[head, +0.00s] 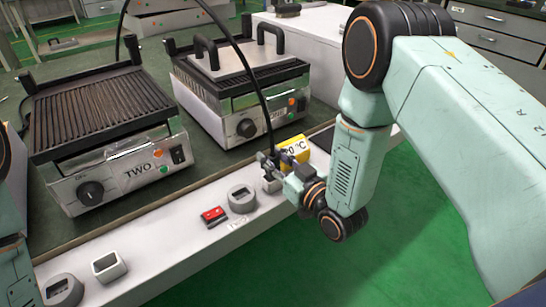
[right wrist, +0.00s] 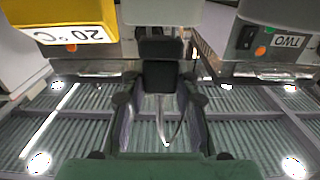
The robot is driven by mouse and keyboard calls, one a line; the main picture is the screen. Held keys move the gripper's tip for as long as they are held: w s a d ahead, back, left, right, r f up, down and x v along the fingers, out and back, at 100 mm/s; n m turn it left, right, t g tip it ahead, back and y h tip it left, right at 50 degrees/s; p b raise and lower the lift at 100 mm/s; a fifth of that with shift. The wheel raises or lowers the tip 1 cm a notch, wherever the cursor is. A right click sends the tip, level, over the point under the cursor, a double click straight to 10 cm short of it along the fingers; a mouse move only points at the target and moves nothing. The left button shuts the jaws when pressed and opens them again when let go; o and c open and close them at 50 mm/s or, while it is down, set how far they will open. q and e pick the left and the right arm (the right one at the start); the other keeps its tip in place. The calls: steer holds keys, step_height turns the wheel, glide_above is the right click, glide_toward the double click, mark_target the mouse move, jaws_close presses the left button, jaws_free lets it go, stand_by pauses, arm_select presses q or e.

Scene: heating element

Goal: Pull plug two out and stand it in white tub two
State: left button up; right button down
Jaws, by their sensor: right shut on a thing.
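My right gripper (head: 271,168) is shut on a black plug (right wrist: 160,75), held above the white ledge near the yellow block. A black cable rises from it to the upper left in the head view. I cannot read a number on the plug. A white square tub (head: 108,266) with a dark opening stands on the ledge at lower left, well away from my right gripper; its number is not readable. A grey rounded socket-like block (head: 242,198) sits on the ledge left of my right gripper. A similar block (head: 62,290) is beside the tub. My left gripper is not in view.
A grill marked TWO (head: 120,168) stands at left, and a second grill (head: 245,125) stands behind the ledge (head: 170,245). A red switch (head: 213,215) lies left of the nearer grey block. The yellow block (head: 295,148) reading 20 °C is close beside my right gripper.

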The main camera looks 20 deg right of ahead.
steer(key=shift+f+b, duration=1.05)
steer(key=shift+f, duration=0.5)
steer(key=c, duration=0.9)
jaws_free()
steer(key=shift+c, duration=0.2)
steer(key=shift+s, duration=0.1)
steer(key=v, duration=1.1)
steer(key=shift+s+d, duration=0.15)
steer(key=shift+s, duration=0.25)
